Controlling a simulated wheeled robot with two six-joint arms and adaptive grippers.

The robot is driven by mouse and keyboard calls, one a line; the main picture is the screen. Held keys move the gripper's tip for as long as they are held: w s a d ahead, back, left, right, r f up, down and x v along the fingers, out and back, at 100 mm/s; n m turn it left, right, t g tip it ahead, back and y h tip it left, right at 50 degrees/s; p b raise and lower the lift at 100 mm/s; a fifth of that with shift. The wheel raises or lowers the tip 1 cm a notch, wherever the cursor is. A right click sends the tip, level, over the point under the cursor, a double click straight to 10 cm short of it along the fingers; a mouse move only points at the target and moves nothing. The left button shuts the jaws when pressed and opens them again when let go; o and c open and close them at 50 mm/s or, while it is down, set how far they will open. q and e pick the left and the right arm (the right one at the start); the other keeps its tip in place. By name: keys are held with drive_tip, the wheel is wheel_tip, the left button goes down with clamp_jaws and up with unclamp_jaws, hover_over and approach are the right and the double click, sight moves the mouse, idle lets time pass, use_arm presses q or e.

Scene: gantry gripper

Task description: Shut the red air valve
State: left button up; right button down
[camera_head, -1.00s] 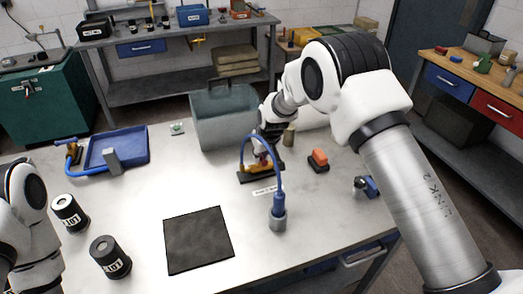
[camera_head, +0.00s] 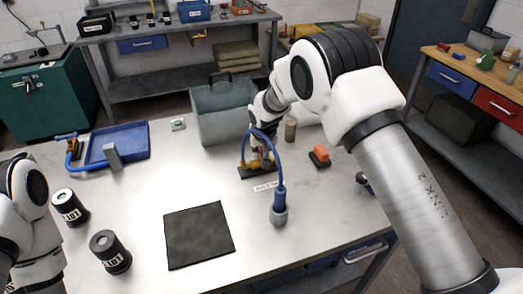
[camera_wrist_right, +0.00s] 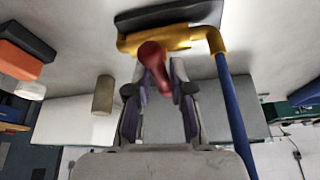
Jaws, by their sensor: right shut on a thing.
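The air valve has a yellow body (camera_head: 252,165) on a dark base, with a blue hose (camera_head: 277,165) arching from it. My right gripper (camera_head: 262,154) is at the valve from behind, partly hidden by the hose and my wrist. In the right wrist view the valve's red handle (camera_wrist_right: 153,58) points toward the camera from the yellow body (camera_wrist_right: 170,40). The fingers of my right gripper (camera_wrist_right: 160,85) are shut on the handle, one on each side. Part of my left arm shows at the left edge of the head view; its gripper is out of frame.
An orange-and-black block (camera_head: 319,156) and a small tan cylinder (camera_head: 290,128) stand right of the valve. A grey bin (camera_head: 222,118) is behind it. A black mat (camera_head: 199,236), two dark canisters (camera_head: 110,252) and a blue tray (camera_head: 120,146) lie to the left.

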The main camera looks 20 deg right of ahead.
drive_tip(key=c, duration=1)
unclamp_jaws()
drive_tip(key=shift+c, duration=0.2)
drive_tip(key=v, duration=1.2)
